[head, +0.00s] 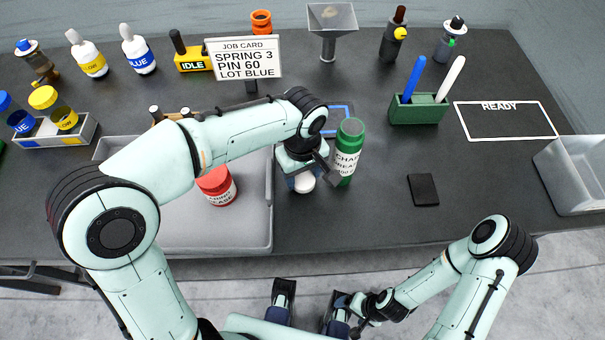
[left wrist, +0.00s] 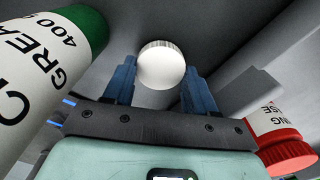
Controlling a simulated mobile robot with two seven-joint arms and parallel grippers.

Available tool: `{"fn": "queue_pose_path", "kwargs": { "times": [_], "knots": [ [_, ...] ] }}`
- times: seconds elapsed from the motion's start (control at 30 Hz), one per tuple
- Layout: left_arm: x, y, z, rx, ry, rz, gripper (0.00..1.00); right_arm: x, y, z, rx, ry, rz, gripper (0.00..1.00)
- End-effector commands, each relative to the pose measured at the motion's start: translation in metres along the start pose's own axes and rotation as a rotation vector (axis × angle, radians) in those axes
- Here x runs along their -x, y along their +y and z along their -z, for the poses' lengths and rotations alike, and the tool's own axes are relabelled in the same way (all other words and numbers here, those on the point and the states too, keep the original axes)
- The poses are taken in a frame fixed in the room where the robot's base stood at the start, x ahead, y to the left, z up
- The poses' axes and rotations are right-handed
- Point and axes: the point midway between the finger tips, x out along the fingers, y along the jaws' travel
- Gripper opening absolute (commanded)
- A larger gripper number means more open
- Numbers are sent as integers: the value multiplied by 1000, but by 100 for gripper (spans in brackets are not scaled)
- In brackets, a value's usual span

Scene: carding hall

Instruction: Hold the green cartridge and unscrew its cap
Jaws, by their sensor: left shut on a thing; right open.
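The green cartridge (head: 351,135) stands upright on the dark bench, with a white label and a green top. It also shows tilted at the left edge of the left wrist view (left wrist: 50,60). My left gripper (head: 304,181) is just left of it, low over the bench. Its blue fingers are shut on a small white round piece (left wrist: 161,66) with a ribbed rim, also visible in the head view (head: 304,183). The fingers are apart from the cartridge body. My right gripper (head: 350,306) is open and empty in front of the bench, partly hidden by its own wrist.
A red-lidded jar (head: 216,183) stands in the grey tray (head: 255,235) left of the gripper. A green pen holder (head: 420,110), a dark block (head: 423,190) and a READY outline (head: 505,120) lie to the right. A job card (head: 243,58) stands behind. The bench right of the cartridge is mostly clear.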

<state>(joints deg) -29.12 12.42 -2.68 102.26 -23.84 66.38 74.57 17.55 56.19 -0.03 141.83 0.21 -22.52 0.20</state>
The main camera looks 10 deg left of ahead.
Motion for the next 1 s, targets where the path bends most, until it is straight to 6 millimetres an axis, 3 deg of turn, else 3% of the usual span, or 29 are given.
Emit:
{"fn": "queue_pose_path", "kwargs": {
  "times": [0.47, 0.5, 0.53, 0.83, 1.0],
  "knots": [
    [-11, 0, 0, 0, 0, 0, 19, -3, 0, 2, 1, 5, 1, 86],
    [-10, 0, 0, 0, 0, -1, 69, -2, 0, 2, 1, 5, 1, 86],
    [-10, 0, 0, 0, 0, -1, 79, -2, 0, 2, 1, 5, 1, 86],
    [-9, 0, 0, 0, 0, 0, 81, -2, 0, 2, 1, 5, 1, 86],
    [6, 1, 0, 0, 2, -4, 81, 2, -1, 0, 0, 1, 0, 86]
  ]
}}
